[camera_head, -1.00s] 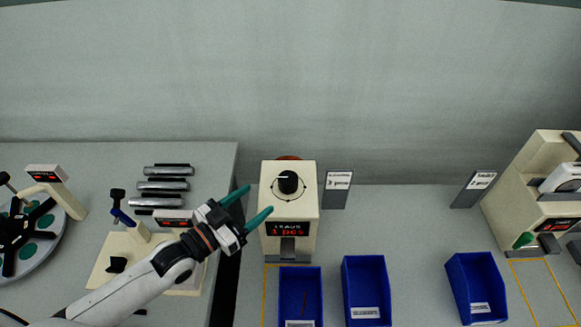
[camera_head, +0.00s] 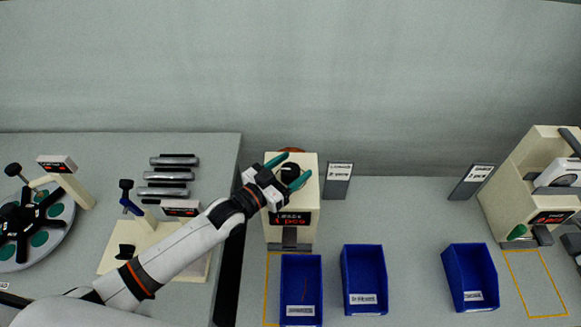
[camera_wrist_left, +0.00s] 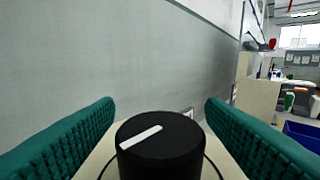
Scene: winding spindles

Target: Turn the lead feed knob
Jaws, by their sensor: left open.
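The lead feed knob (camera_head: 290,170) is a black round knob on top of a cream dispenser box (camera_head: 305,215) marked "LEADS" with a red count display. In the left wrist view the knob (camera_wrist_left: 160,146) shows large, with a white pointer line on its face slanting up to the right. My left gripper (camera_head: 290,168) is open, its green fingers on either side of the knob. In the wrist view a gap shows between each finger and the knob, so they appear apart from it. In the head view the gripper hides part of the box. My right gripper is out of view.
Blue bins (camera_head: 301,290) stand in front of the box, with others to the right. A small sign (camera_head: 338,181) stands close on its right. A winding jig (camera_head: 150,240) and a round turntable (camera_head: 35,228) lie to the left. Another cream machine (camera_head: 530,190) is at far right.

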